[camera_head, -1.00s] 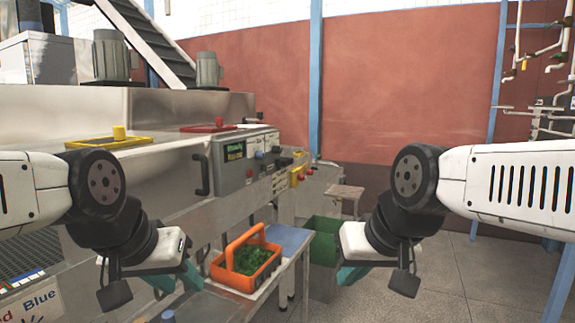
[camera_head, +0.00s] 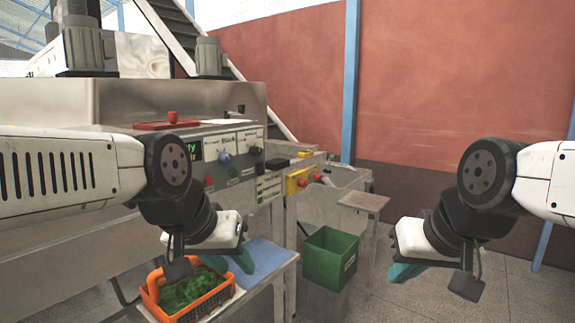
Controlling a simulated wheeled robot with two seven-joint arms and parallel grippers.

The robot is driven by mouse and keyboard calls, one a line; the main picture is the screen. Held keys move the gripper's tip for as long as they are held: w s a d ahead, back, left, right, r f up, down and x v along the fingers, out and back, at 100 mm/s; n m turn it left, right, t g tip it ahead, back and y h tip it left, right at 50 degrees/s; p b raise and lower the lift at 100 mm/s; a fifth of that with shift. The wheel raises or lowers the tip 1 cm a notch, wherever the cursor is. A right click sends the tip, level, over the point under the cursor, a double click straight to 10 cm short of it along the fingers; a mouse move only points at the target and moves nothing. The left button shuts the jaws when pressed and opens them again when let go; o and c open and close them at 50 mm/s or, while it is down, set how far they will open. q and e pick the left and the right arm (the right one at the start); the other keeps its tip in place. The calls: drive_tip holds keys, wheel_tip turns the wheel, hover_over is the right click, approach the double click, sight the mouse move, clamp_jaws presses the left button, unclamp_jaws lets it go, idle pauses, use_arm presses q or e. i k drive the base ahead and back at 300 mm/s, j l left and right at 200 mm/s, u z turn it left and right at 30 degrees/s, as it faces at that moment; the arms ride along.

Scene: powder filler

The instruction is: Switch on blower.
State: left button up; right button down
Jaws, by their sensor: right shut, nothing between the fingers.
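The steel machine's control panel (camera_head: 235,143) stands left of centre, with a blue knob (camera_head: 224,157), a black knob (camera_head: 254,150) and a partly hidden green display (camera_head: 195,151). Its labels are too small to read, so I cannot tell which control is the blower's. A yellow box (camera_head: 298,181) with red buttons sits to its right. My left gripper (camera_head: 232,263) is below the panel, apart from it, above the orange basket; its opening is unclear. My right gripper (camera_head: 403,272) is shut and empty, well right of the machine. My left arm covers part of the machine front.
An orange basket (camera_head: 152,296) with green contents stands on a low table (camera_head: 268,258) at the front. A green bin (camera_head: 330,257) and a small brown-topped stand (camera_head: 363,201) are between my grippers. Grey floor (camera_head: 510,295) at the right is clear.

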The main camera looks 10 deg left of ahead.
sight(260, 165)
drive_tip(key=i+l, duration=0.1)
drive_tip(key=i, duration=0.3)
drive_tip(key=i+l, duration=0.1)
drive_tip(key=i, duration=0.35)
drive_tip(key=i+j, duration=0.45)
drive_tip(key=u, duration=0.05)
